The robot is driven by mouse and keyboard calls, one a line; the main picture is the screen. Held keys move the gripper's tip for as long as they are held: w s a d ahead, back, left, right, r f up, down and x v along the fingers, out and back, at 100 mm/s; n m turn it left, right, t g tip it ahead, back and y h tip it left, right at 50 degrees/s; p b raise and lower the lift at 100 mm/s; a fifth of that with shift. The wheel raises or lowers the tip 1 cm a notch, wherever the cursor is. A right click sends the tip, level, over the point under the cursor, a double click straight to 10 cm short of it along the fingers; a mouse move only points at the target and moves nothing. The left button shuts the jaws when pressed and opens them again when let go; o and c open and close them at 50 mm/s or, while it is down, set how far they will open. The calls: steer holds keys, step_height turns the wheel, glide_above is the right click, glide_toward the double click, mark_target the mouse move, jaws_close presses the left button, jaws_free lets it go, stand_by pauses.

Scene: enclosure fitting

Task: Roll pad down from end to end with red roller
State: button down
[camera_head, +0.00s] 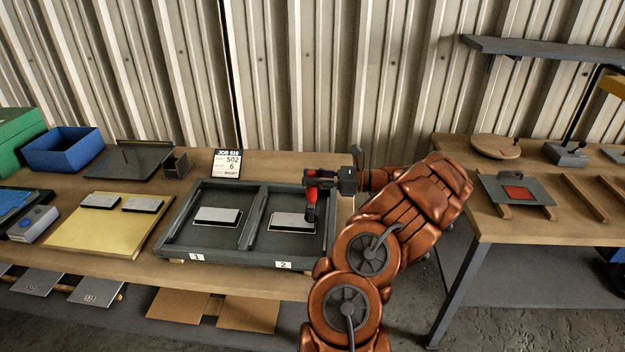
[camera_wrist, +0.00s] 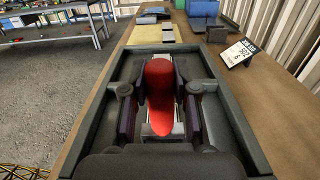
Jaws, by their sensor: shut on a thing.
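My gripper (camera_head: 312,190) is shut on the red roller (camera_head: 311,212) at the right end of the pad in compartment 2. The roller also shows between my fingers in the wrist view (camera_wrist: 158,82). The light grey pad (camera_head: 287,221) lies flat in the right compartment of the dark tray (camera_head: 246,262), marked 2. The roller hides part of its right end, and I cannot tell whether they touch. A second grey pad (camera_head: 217,215) lies in the left compartment, marked 1.
Tray walls and a middle divider (camera_head: 253,217) stand around the pads. A job card (camera_head: 227,163) stands behind the tray. A yellow mat (camera_head: 93,235) with two more grey pieces lies left. A blue bin (camera_head: 64,152) stands at the back left. Another table (camera_head: 480,230) is at right.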

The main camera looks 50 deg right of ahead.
steer(key=shift+r+p, duration=1.65)
steer(key=shift+r, duration=1.15)
